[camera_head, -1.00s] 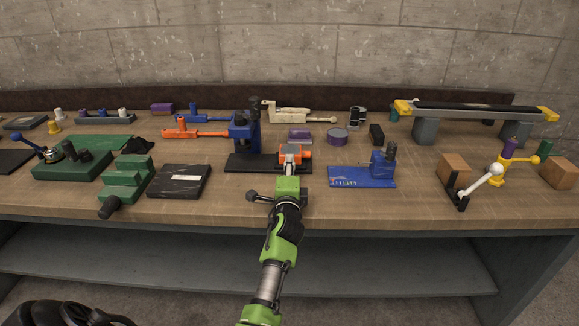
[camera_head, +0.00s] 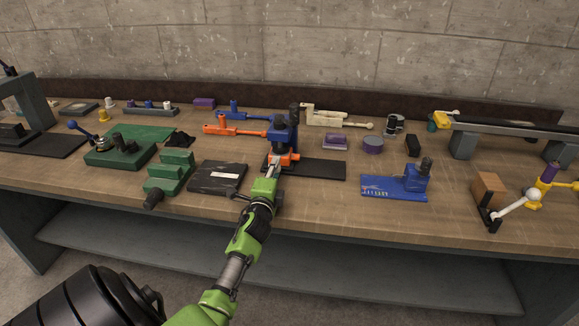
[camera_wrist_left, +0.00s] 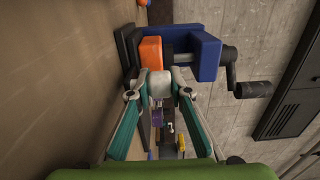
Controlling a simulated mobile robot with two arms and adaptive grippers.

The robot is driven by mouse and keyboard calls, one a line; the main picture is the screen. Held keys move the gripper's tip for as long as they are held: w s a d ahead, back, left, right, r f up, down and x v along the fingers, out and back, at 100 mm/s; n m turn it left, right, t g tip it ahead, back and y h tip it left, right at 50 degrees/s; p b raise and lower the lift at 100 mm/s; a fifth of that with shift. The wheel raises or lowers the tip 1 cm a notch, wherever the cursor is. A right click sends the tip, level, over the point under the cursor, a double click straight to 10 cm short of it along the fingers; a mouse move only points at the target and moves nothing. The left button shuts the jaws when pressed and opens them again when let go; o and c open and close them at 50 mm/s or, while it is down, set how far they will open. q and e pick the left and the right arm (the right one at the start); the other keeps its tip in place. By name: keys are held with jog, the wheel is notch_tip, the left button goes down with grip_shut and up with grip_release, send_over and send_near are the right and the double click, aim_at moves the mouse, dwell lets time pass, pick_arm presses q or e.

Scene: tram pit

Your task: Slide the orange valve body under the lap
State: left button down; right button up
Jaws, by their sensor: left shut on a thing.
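The orange valve body (camera_head: 284,160) is low on the black base plate (camera_head: 322,169), just below and at the front of the blue block of the lap (camera_head: 283,140). My left gripper (camera_head: 272,171) is shut on its near side. In the left wrist view the orange valve body (camera_wrist_left: 151,53) is just beyond the fingertips (camera_wrist_left: 159,82), beside the blue lap frame (camera_wrist_left: 204,55) and its crank handle. It appears close against the lap; exact contact is hidden. My right gripper is not in view.
A dark flat box (camera_head: 216,177) lies left of my gripper, with a green stepped block (camera_head: 172,172) beyond it. A blue fixture (camera_head: 404,183) stands to the right. An orange handled tool (camera_head: 235,130) lies behind. Bench between base plate and blue fixture is clear.

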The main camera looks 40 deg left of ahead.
pick_arm(q)
jog(key=shift+s+a+r, duration=0.1)
jog(key=shift+a+r, duration=0.1)
jog(key=shift+a, duration=0.1)
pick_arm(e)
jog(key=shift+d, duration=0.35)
pick_arm(q)
jog(key=c, duration=1.8)
grip_release()
jog(key=shift+c, duration=0.2)
jog(key=shift+a+f, duration=0.15)
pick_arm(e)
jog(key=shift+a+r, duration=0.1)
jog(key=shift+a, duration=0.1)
pick_arm(q)
jog(key=shift+s+d, duration=0.15)
jog(key=shift+d, duration=0.15)
jog(key=v, duration=1.1)
jog(key=shift+s, duration=0.35)
jog(key=shift+f, duration=0.1)
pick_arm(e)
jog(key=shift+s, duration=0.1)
